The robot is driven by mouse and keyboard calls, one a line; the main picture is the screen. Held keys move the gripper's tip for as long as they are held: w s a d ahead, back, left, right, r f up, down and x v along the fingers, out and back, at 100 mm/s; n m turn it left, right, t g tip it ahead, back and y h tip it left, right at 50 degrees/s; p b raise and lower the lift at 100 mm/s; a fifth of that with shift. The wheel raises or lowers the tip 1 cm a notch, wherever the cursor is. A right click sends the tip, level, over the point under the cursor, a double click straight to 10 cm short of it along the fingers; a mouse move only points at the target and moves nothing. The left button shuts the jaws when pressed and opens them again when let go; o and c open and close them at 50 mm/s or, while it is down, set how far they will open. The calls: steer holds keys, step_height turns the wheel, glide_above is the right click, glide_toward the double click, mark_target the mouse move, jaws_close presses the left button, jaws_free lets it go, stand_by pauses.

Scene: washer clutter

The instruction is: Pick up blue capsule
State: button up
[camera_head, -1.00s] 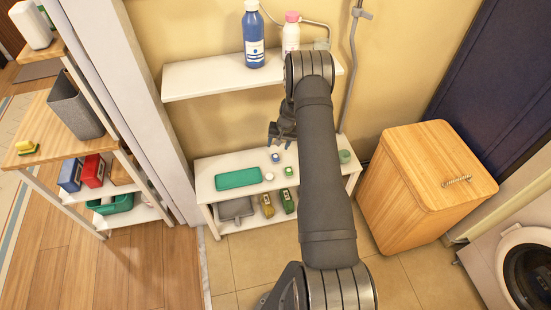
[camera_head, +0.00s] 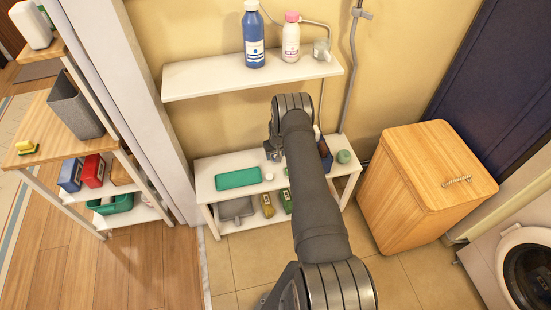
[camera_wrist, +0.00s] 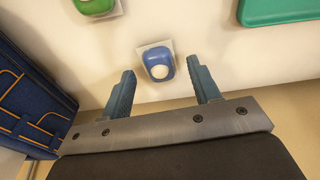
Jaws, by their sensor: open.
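The blue capsule (camera_wrist: 158,58) with a white round spot lies on a small pale square on the lower white shelf in the wrist view. My gripper (camera_wrist: 162,76) is open, with one finger on each side just short of the capsule; no contact shows. In the head view my gripper (camera_head: 273,150) is low over the back of the shelf and hides the blue capsule. A green capsule (camera_wrist: 95,5) lies up and left of the blue one in the wrist view.
A green flat box (camera_head: 238,179) and a white round item (camera_head: 269,176) lie on the lower shelf (camera_head: 205,185). A dark blue bag (camera_wrist: 30,95) stands left in the wrist view. The upper shelf (camera_head: 200,80) holds a blue bottle (camera_head: 253,38) and a pink-capped bottle (camera_head: 291,40).

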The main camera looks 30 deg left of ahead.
steer(key=shift+f, duration=0.35)
steer(key=c, duration=1.1)
steer(key=shift+o, duration=0.2)
